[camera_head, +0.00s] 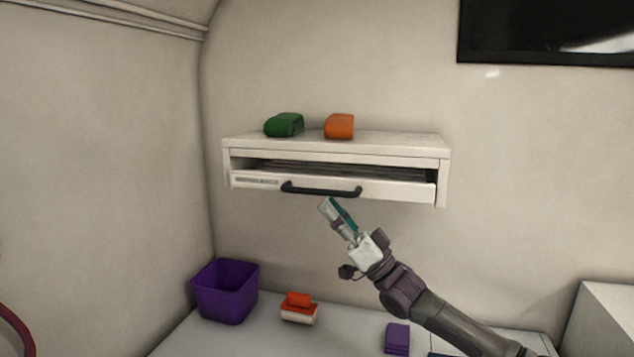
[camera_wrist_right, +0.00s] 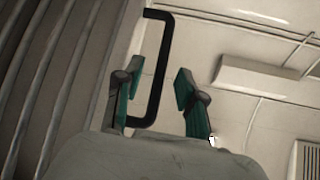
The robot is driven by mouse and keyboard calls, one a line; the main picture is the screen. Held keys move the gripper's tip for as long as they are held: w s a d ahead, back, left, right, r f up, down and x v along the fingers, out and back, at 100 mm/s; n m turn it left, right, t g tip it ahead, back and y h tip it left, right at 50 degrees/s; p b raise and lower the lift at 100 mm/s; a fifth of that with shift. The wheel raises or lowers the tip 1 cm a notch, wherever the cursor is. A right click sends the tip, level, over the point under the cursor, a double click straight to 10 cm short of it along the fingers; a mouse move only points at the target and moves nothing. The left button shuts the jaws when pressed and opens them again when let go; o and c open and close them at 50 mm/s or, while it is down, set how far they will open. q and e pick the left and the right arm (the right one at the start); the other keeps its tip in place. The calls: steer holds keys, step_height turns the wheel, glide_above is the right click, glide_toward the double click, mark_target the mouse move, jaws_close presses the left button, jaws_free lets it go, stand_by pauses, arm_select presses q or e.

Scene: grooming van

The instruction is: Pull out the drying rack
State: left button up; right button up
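The drying rack (camera_head: 400,189) is a white drawer-like front in a wall-mounted white housing, with slats showing in the gap above the front. It has a dark bar handle (camera_head: 322,190). My right gripper (camera_head: 331,203) is just below the handle's right part. In the right wrist view the handle (camera_wrist_right: 158,70) stands upright in the picture, its lower end near the left finger. The right gripper (camera_wrist_right: 158,88) is open there, its two teal-padded fingers apart. My left gripper is not in view.
A green bundle (camera_head: 284,125) and an orange bundle (camera_head: 339,126) lie on top of the housing (camera_head: 390,143). Below, a purple bin (camera_head: 226,292), an orange-and-white stack (camera_head: 299,308) and a purple stack (camera_head: 397,339) stand on a counter (camera_head: 255,341). A dark screen (camera_head: 550,30) hangs upper right.

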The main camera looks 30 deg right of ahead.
mark_target(317, 192)
steer(key=p+x, duration=0.1)
steer(key=x, duration=0.3)
steer(key=shift+s+a+r+p, duration=0.1)
steer(key=shift+r+p, duration=0.1)
steer(key=shift+p, duration=0.1)
steer(key=shift+a, duration=0.1)
steer(key=shift+w+r, duration=0.1)
steer(key=shift+w, duration=0.2)
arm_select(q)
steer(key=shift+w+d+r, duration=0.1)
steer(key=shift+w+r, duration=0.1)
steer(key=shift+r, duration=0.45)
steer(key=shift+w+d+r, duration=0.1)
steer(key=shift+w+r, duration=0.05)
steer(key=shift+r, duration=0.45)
arm_select(e)
jaws_close()
